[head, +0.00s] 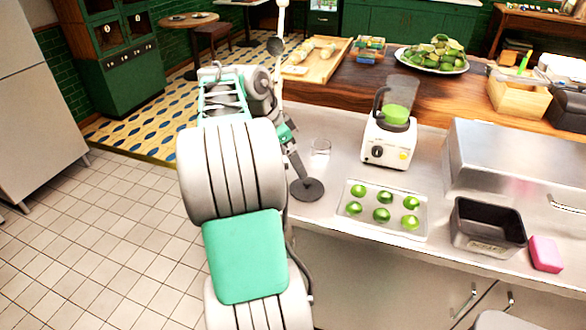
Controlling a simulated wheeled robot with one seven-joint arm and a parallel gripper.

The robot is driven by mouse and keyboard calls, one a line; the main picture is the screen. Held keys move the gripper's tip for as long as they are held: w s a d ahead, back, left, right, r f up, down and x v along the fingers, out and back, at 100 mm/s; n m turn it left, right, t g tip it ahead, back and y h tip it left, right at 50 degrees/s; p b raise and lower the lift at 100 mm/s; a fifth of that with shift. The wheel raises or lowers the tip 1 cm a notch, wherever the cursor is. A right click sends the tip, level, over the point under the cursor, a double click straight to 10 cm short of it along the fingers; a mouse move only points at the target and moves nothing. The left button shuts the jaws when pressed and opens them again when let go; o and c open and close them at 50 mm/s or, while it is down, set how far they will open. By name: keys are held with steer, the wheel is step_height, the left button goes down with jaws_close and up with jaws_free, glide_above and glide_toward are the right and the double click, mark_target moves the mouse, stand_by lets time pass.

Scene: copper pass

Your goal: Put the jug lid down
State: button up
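The jug lid (311,190), a dark round disc, is in the head view at the left end of the steel counter, near its edge. My gripper (299,174) points down at it from above, and its narrow dark fingers meet at the top of the lid. They look shut on it. I cannot tell whether the lid touches the counter or hangs just above it. The blender jug (396,103), with green contents and a dark handle, stands on its white base (390,142) to the right. No lid shows on the jug.
A tray (350,222) with several green halves lies to the right, then a dark bin (487,226) and a pink sponge (545,254). Bare counter lies between the lid and the tray. A wooden counter (340,95) runs behind.

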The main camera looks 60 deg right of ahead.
steer(key=w+a+n+t, duration=0.2)
steer(key=w+a+n, duration=0.4)
steer(key=a, duration=0.4)
steer(key=w+a+n+t, duration=0.2)
steer(key=w+a+n, duration=0.35)
steer(key=a, duration=0.55)
steer(key=s+a+f+n+t+y, duration=0.1)
steer(key=s+a+f+n+y, duration=0.1)
steer(key=a+n, duration=0.5)
steer(key=s+a+f+n+t+y, duration=0.1)
steer(key=a+f+n, duration=0.3)
steer(key=a, duration=1.3)
steer(key=s+n, duration=0.1)
steer(key=n, duration=0.2)
steer(key=shift+s+f+y, duration=0.15)
steer(key=shift+s+y, duration=0.25)
